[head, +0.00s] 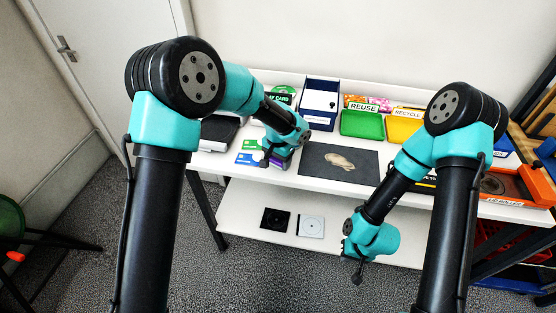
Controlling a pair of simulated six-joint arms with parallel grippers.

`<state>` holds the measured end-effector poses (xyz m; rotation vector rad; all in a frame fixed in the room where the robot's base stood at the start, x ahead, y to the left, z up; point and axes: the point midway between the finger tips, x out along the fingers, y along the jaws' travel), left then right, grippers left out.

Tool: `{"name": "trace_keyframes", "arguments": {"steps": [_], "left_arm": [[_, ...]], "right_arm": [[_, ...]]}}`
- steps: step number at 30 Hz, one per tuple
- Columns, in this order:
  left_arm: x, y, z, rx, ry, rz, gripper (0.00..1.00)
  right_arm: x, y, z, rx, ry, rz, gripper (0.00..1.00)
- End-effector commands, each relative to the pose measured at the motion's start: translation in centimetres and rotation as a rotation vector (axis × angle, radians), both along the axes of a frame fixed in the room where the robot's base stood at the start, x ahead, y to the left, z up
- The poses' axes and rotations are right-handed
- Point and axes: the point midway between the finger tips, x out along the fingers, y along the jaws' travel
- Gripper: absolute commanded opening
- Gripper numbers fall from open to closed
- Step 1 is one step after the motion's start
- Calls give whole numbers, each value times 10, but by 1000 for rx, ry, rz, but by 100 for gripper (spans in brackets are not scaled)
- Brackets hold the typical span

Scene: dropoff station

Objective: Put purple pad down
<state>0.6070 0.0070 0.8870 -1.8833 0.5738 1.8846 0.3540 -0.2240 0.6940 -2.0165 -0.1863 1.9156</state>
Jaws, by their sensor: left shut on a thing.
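My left gripper (266,160) is over the left part of the white table (309,187), low above its top. It is shut on a small purple pad (281,161), which shows only in part beside the teal wrist. I cannot tell whether the pad touches the table. Blue and green cards (248,152) lie just left of the gripper. My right gripper (357,275) hangs in front of the table, below its top, away from the objects. Its fingers are too small and dark to tell open from shut.
A dark mat (317,165) with a beige item (340,160) lies right of the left gripper. Behind stand a blue box (318,105), a green REUSE bin (362,124) and a yellow RECYCLE bin (402,130). An orange tray (536,184) is at right. The lower shelf holds two flat squares (311,226).

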Motion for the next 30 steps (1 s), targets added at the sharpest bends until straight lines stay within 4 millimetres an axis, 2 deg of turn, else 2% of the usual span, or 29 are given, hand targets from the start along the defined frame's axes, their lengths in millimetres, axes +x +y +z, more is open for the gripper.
{"name": "trace_keyframes", "arguments": {"steps": [8, 27, 28, 30], "left_arm": [[0, 0, -1, -1, -2, 0, 37], [-1, 1, -18, -1, 3, 3, 37], [-1, 1, -18, -1, 3, 3, 66], [-1, 1, -18, -2, 4, 4, 73]], "right_arm": [[0, 0, 0, 0, 0, 0, 0], [0, 0, 0, 0, 0, 0, 0], [0, 0, 0, 0, 0, 0, 0], [0, 0, 0, 0, 0, 0, 0]]}}
